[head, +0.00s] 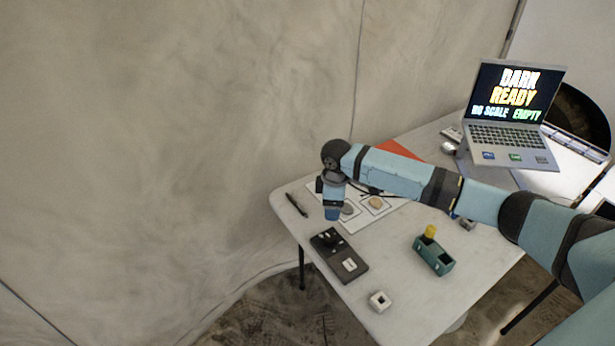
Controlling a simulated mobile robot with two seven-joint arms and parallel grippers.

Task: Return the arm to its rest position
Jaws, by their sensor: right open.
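My right arm (400,176) reaches in from the right, across the table, in light blue and black segments. Its wrist bends down at the far left end, over the white sheet. My right gripper (333,214) is at the low end of this wrist, above the table's left part, near the black device (350,270). The jaws are open, but the fingers are small and hard to make out. No held object shows. My left arm and gripper are not in view.
An open laptop (515,110) stands at the back right. A wall is behind.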

